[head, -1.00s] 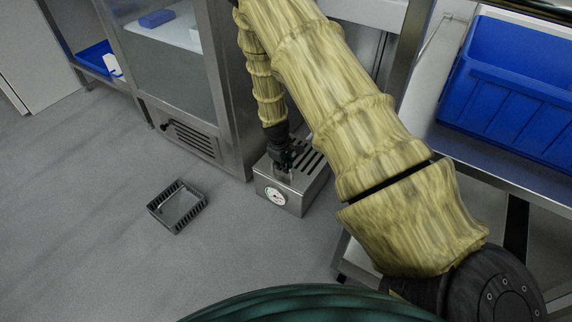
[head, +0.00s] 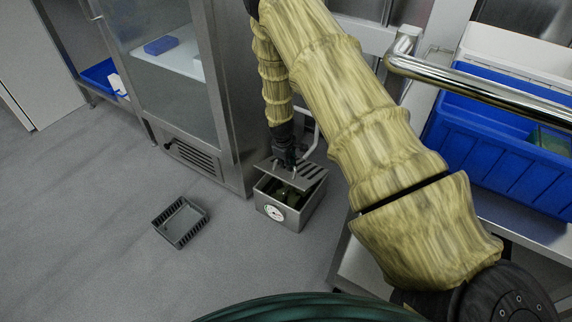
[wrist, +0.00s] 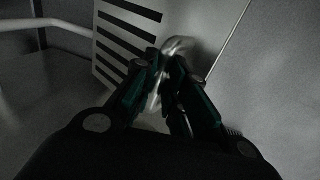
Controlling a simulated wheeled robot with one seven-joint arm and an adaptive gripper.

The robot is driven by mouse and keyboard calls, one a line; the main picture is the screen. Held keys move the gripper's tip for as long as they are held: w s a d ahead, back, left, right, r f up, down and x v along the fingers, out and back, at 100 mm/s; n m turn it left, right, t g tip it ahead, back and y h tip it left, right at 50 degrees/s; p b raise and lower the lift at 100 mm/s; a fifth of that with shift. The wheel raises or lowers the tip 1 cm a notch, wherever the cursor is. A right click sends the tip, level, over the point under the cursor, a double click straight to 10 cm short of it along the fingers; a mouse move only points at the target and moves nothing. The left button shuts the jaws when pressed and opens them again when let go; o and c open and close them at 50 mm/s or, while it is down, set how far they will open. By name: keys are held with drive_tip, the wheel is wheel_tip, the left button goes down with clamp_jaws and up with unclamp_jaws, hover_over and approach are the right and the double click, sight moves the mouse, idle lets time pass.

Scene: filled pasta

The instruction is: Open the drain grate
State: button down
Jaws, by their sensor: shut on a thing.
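The drain grate (head: 314,173) is a slotted steel lid on a small steel floor box (head: 303,214) with a round dial on its front. The grate is tilted up, with a gap at its front showing a dark inside and something greenish that I cannot make out. My gripper (head: 289,163) is above the grate, shut on its curved metal handle (head: 294,173). In the wrist view the fingers (wrist: 166,70) close around the handle (wrist: 180,44), and the slotted grate (wrist: 122,38) shows behind them. The grate's hinge side is hidden.
A dark slotted basket (head: 181,222) sits on the floor left of the box. A steel glass-door cabinet (head: 222,100) stands close behind. A worktable with a blue crate (head: 480,150) and a shiny rail (head: 470,82) is at the right. The floor (head: 110,230) at left is clear.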

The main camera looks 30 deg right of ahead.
drive_tip(key=shift+d+f, duration=0.15)
drive_tip(key=shift+d, duration=0.2)
drive_tip(key=c, duration=1.5)
unclamp_jaws()
drive_tip(key=shift+f, duration=0.2)
drive_tip(key=shift+o, duration=0.2)
drive_tip(key=shift+a, duration=0.25)
